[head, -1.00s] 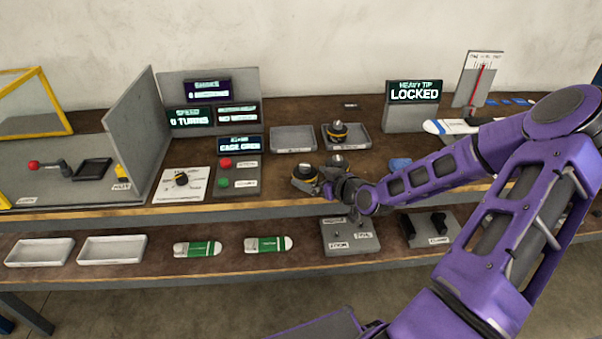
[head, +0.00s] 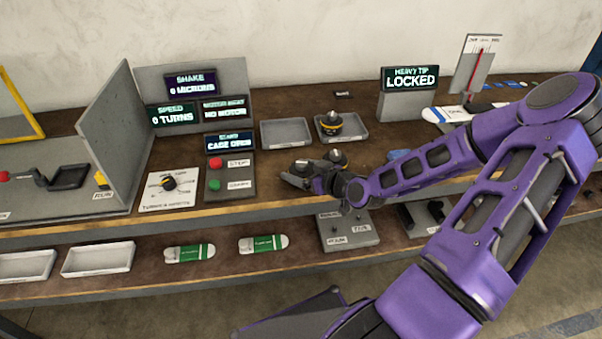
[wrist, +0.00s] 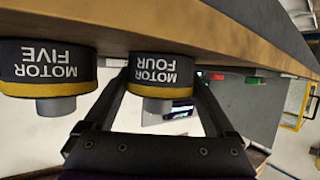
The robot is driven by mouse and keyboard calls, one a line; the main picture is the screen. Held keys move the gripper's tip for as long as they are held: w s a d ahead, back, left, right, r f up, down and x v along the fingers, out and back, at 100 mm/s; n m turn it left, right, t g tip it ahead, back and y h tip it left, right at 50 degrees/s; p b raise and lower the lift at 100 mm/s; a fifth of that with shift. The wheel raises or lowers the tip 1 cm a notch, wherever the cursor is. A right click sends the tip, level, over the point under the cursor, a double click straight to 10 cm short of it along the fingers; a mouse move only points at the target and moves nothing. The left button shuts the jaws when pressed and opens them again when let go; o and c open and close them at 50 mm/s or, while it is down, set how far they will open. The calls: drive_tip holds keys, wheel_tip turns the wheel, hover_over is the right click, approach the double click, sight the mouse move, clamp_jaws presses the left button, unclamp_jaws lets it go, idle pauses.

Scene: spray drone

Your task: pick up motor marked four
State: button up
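Motor four (wrist: 153,75) is a black cylinder with a yellow band and a grey stub; its label appears upside down in the wrist view. It sits between my gripper's (wrist: 158,100) two open fingers, closer to the left one, with a gap on the right. Motor five (wrist: 45,70), of the same look, stands left of it, outside the fingers. In the head view my gripper (head: 302,180) is low at the shelf's front, at the left one of two motors (head: 303,166); labels are unreadable there.
Another motor (head: 333,124) stands in a grey tray (head: 360,131) behind. An empty tray (head: 286,133) and a button box (head: 230,178) stand to the left. A blue object (head: 400,154) lies right, near my arm. A lower shelf (head: 215,265) runs below.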

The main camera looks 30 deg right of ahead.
clamp_jaws()
drive_tip(key=shift+r, duration=0.1)
